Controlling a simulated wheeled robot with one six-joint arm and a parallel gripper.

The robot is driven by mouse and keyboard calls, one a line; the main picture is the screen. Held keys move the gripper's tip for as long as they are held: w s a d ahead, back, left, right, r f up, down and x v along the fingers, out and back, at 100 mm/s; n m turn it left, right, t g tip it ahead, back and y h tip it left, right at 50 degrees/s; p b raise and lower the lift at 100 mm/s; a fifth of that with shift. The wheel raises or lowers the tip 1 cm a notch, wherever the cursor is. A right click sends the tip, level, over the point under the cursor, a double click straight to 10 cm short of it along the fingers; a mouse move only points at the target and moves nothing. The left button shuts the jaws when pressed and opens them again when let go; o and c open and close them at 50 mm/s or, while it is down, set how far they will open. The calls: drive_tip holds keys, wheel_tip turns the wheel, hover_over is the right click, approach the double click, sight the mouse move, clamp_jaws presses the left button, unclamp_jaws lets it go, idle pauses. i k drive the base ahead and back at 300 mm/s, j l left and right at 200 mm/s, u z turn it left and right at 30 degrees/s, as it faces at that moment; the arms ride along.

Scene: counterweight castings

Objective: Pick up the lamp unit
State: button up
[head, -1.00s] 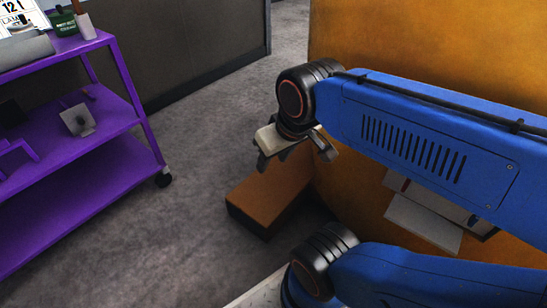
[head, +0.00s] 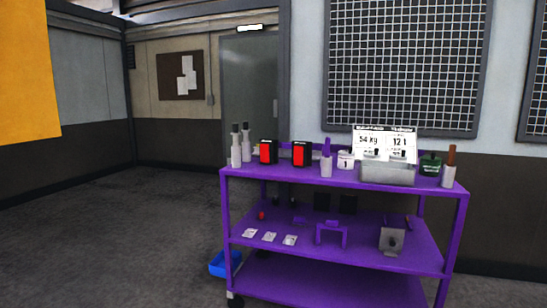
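Two black boxes with red faces stand side by side on the top shelf of a purple cart (head: 290,179), the left one (head: 266,151) and the right one (head: 301,153). They look like lamp units, but I cannot tell which, if either, is the lamp unit. My gripper is not in view in the head view now, so its relation to these boxes is hidden.
The top shelf also holds grey bottles (head: 236,147), a white tub (head: 345,160), a grey scale-like display (head: 387,168) and a green item (head: 430,164). Small parts lie on the middle shelf. A blue bin (head: 222,263) is on the floor. Floor at left is clear.

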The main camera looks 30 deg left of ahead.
sight(268, 148)
drive_tip(key=k+j+z, duration=0.25)
drive_tip(key=k+j, duration=0.2)
drive_tip(key=j, duration=0.15)
drive_tip(key=z, duration=1.7)
drive_tip(key=u, duration=2.9)
drive_tip(key=i+u, duration=0.15)
drive_tip(key=i+j+z, duration=0.15)
drive_tip(key=i, duration=0.35)
drive_tip(key=i+j+z, duration=0.15)
drive_tip(key=i, duration=0.35)
drive_tip(key=i+j+z, duration=0.15)
drive_tip(key=i+j, duration=0.2)
drive_tip(key=i, duration=0.1)
